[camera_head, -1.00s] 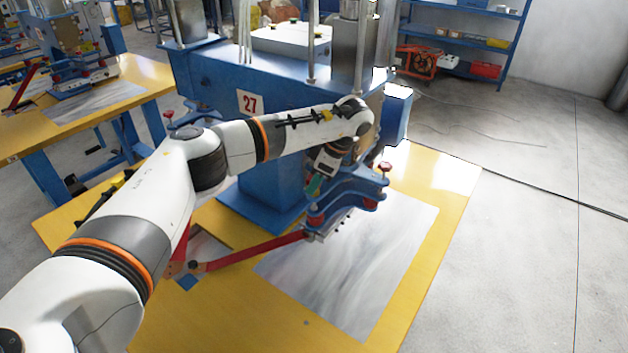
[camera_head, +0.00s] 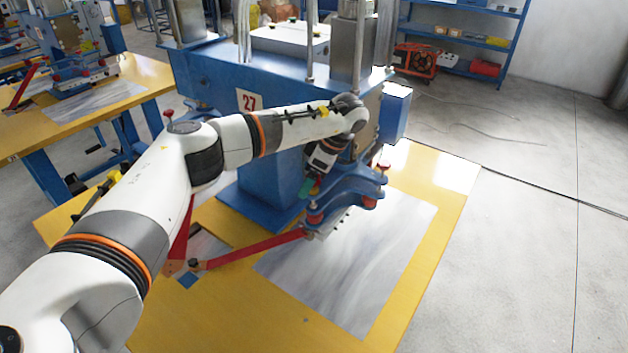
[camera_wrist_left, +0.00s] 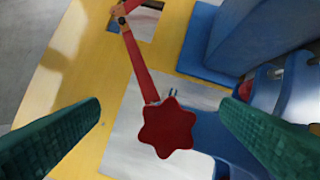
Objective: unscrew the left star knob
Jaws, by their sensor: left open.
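The left star knob (camera_wrist_left: 167,128) is a red six-lobed knob low in the middle of the left wrist view. It lies between the two green fingers of my left gripper (camera_wrist_left: 160,108), with clear gaps on both sides. The gripper is open and holds nothing. In the head view, my left gripper (camera_head: 309,188) points down at the left end of the blue clamp bracket (camera_head: 345,192). A red part (camera_head: 315,208) shows just below it, but I cannot tell whether it is the knob. My right gripper is not in view.
Another red knob (camera_head: 384,166) stands at the bracket's right end. A red lever (camera_head: 255,248) runs from the bracket to the left. The blue machine (camera_head: 270,85) rises close behind. The grey plate (camera_head: 350,275) and yellow table front are clear.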

